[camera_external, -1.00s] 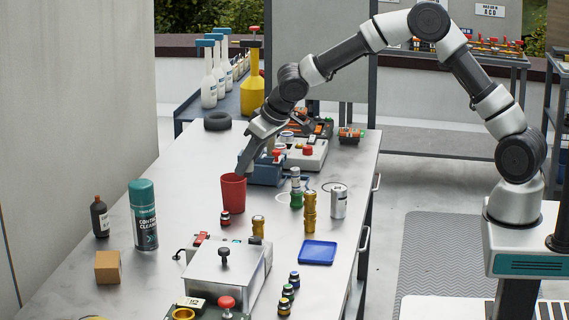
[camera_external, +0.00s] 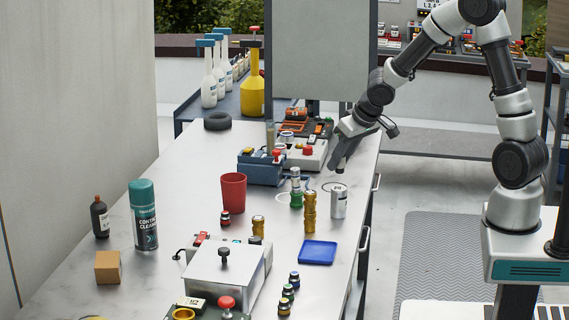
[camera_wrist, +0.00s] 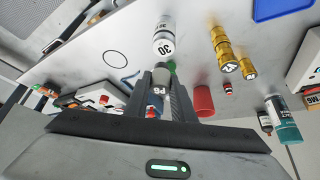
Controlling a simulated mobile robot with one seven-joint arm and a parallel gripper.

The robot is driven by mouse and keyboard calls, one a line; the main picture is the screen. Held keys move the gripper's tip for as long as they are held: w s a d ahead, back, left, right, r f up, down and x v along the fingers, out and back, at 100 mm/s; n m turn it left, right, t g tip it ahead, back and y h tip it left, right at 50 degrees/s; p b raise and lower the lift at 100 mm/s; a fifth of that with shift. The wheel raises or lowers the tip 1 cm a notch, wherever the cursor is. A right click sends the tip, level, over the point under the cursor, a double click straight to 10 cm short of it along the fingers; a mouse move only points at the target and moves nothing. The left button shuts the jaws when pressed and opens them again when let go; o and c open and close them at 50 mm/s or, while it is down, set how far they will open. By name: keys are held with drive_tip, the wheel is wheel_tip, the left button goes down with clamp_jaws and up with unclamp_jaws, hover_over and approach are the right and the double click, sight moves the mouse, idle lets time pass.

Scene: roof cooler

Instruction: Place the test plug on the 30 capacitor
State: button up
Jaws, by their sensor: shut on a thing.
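The 30 capacitor (camera_external: 338,203) is a silver-white cylinder standing upright at the right side of the bench. In the wrist view its "30" label (camera_wrist: 164,44) shows just beyond my fingertips. My gripper (camera_external: 341,167) hangs above and slightly behind it, apart from it. In the wrist view my gripper (camera_wrist: 161,88) is shut on a small greyish piece with a dark marking (camera_wrist: 159,76), which appears to be the test plug. Its lower end is hard to make out. In the outside view the held piece barely shows at the fingertips.
A green cylinder with a grey top (camera_external: 296,190) and a gold stack (camera_external: 310,212) stand left of the capacitor. A red cup (camera_external: 233,193), blue box (camera_external: 262,168) and blue tray (camera_external: 317,252) are nearby. Circles mark the bench top.

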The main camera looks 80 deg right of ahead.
sight(344, 164)
drive_tip(key=shift+f+b, duration=0.95)
drive_tip(key=shift+f, duration=1.1)
drive_tip(key=shift+f, duration=0.1)
drive_tip(key=shift+f+b, duration=0.15)
drive_tip(key=shift+b, duration=0.15)
drive_tip(key=o, duration=1)
drive_tip(key=shift+r+p, duration=0.45)
drive_tip(key=p+v, duration=0.5)
drive_tip(key=v, duration=0.6)
drive_tip(key=shift+s+a+r, duration=0.1)
drive_tip(key=shift+s+r, duration=0.1)
drive_tip(key=shift+r, duration=0.05)
